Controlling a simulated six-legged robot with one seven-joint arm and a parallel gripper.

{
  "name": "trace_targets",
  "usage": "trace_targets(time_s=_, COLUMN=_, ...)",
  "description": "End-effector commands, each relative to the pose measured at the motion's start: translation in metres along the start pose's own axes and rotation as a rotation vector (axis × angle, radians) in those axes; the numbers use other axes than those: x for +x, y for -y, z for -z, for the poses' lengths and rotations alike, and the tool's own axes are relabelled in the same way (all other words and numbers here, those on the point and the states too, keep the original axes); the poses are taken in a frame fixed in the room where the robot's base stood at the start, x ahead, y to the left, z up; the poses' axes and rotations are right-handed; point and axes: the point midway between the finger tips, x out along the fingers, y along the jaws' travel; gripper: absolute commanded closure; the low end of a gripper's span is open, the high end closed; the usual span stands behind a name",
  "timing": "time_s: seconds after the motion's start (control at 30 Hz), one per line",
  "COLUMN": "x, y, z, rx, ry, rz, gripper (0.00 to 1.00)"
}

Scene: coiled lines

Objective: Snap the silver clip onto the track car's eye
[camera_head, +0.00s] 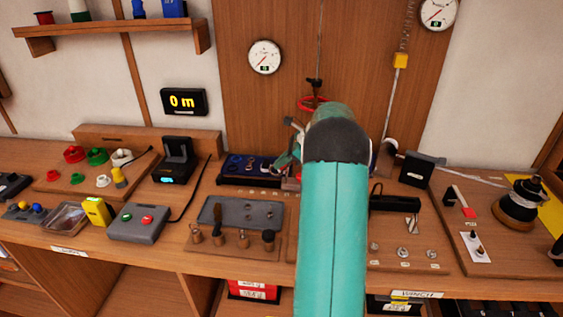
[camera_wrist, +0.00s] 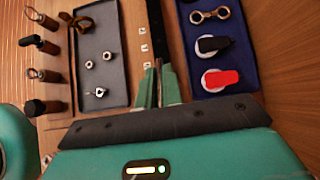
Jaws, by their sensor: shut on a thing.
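My gripper (camera_head: 290,150) is partly hidden behind my teal arm in the head view, above the bench near the blue tray. In the wrist view its fingers (camera_wrist: 158,88) are close together, with a dark slim thing (camera_wrist: 155,45) between and beyond them. Its identity is unclear. I cannot pick out the silver clip for certain, nor the track car's eye. A small black fitting (camera_head: 315,84) hangs on a line at the back board, above a red ring (camera_head: 313,103). My arm hides what is below.
The blue tray (camera_wrist: 248,75) holds a brassy link, a black piece and a red piece. The grey tray (camera_wrist: 117,80) holds small metal parts, with wooden-handled tools (camera_wrist: 40,75) beside it. A grey button box (camera_head: 137,222) stands left; a black spool (camera_head: 522,203) stands right.

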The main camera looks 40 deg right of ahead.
Motion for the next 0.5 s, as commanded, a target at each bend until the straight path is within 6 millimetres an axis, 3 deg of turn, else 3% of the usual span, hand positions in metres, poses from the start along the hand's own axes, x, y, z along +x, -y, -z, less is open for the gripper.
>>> trace_targets(time_s=0.5, x=0.0, y=-0.0001, z=0.0057, rx=0.001, ry=0.0, rz=0.0, gripper=1.0)
